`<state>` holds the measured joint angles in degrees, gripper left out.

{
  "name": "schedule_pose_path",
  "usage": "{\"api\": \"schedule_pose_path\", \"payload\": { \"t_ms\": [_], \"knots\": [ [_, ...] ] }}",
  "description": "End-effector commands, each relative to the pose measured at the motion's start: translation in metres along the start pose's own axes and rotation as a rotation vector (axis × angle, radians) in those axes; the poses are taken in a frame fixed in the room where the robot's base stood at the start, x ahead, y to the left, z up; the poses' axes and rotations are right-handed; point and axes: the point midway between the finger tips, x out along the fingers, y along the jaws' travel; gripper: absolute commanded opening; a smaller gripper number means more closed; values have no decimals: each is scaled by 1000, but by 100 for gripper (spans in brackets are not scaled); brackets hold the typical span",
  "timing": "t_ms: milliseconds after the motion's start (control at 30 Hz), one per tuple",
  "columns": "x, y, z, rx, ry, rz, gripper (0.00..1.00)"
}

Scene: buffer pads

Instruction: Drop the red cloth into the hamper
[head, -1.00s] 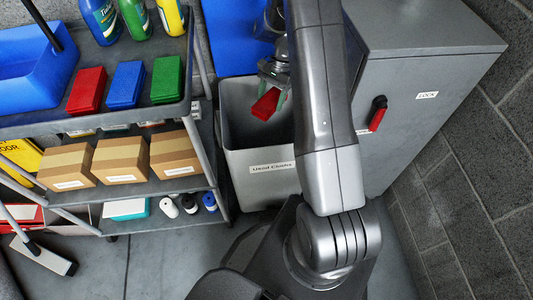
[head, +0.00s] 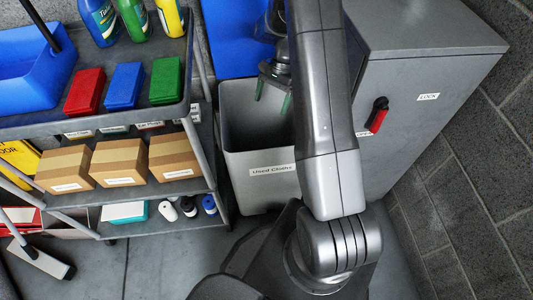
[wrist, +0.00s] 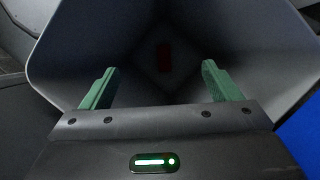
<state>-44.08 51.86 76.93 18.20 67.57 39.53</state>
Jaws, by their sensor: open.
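The grey hamper (head: 262,180), labelled "Used Cloths", stands on the floor between the cart and the cabinet. My gripper (head: 272,100) is above its open top, fingers pointing down, open and empty. In the wrist view my gripper (wrist: 160,85) shows its two green fingers wide apart over the hamper (wrist: 80,55). The red cloth (wrist: 164,57) shows as a dim dark-red patch deep inside the hamper, apart from the fingers. The head view does not show this cloth; the hamper's front wall and my arm hide part of the inside.
A cart at left holds red (head: 85,92), blue (head: 124,86) and green (head: 165,80) folded cloths on its top shelf, with bottles behind and cardboard boxes (head: 119,163) below. A grey cabinet (head: 430,85) with a red handle (head: 377,116) stands close on the right.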

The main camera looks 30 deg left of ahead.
Motion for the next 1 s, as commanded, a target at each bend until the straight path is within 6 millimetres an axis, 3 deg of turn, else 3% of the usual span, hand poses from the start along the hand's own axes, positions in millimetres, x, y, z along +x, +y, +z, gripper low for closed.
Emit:
{"api": "schedule_pose_path", "payload": {
  "t_ms": [200, 433, 767, 1000],
  "knots": [
    [-40, 0, 0, 1, 3, -4, 84],
    [-61, 0, 0, 0, 1, -2, 84],
    [-60, 0, 0, 0, 0, -1, 84],
    [-27, 0, 0, 1, -2, 2, 84]
  ]
}}
